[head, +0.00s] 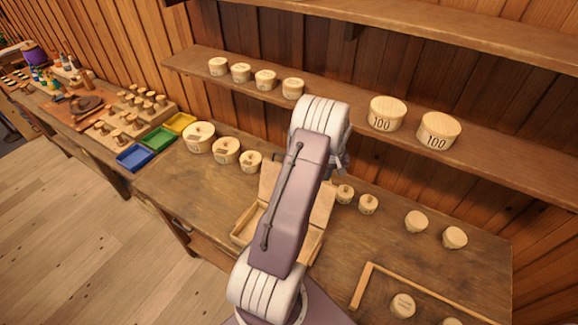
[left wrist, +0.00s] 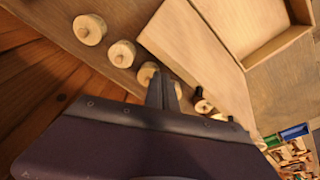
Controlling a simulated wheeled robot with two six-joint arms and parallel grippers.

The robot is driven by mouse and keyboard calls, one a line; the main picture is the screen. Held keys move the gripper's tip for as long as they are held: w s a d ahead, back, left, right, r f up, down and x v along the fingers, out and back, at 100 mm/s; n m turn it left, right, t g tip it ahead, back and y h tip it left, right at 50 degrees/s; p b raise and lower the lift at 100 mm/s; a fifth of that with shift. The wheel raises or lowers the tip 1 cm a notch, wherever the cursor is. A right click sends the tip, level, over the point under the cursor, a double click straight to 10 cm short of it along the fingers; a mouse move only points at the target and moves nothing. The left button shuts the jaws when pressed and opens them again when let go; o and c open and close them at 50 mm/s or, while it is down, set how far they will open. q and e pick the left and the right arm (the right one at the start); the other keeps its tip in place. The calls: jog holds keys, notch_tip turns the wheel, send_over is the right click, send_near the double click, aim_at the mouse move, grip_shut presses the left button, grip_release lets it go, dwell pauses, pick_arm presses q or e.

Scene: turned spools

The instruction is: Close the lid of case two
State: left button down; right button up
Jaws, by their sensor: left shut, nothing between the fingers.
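One wooden case (head: 243,222) stands open on the workbench in the head view, its middle hidden behind my left arm. Its lid (head: 322,203) is raised at the back edge. I cannot read a number on it. In the left wrist view the lid (left wrist: 190,45) is a plain flat board, with the open case (left wrist: 285,42) beyond it. My left gripper (head: 340,163) is behind the raised lid, mostly hidden by the wrist in the head view. Its fingers (left wrist: 164,92) show shut and empty in the left wrist view, near the lid's edge. My right gripper is not in view.
Round knobbed wooden pieces (head: 226,150) stand left of the case, and small ones (head: 368,204) stand right of it. Blue (head: 134,157), green (head: 158,139) and yellow (head: 181,122) trays lie left. A shelf (head: 340,103) with cylinders marked 100 (head: 388,113) runs above.

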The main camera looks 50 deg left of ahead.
pick_arm(q)
jog(key=shift+f, duration=0.15)
notch_tip(320, 180, down, 3)
jog(key=b, duration=0.2)
jog(key=shift+b, duration=0.35)
jog(key=shift+s+d+b, duration=0.15)
jog(key=shift+s+d, duration=0.1)
jog(key=shift+s, duration=0.55)
jog(key=shift+s+d+b, duration=0.1)
jog(key=shift+s+d, duration=0.2)
jog(key=shift+s, duration=0.5)
jog(key=shift+s+d+b, duration=0.15)
jog(key=shift+s+d, duration=0.1)
jog(key=shift+s, duration=0.55)
jog(key=s, duration=0.2)
jog(key=s+d+b, duration=0.1)
jog(key=s, duration=0.1)
jog(key=shift+d, duration=0.2)
dwell(0.5)
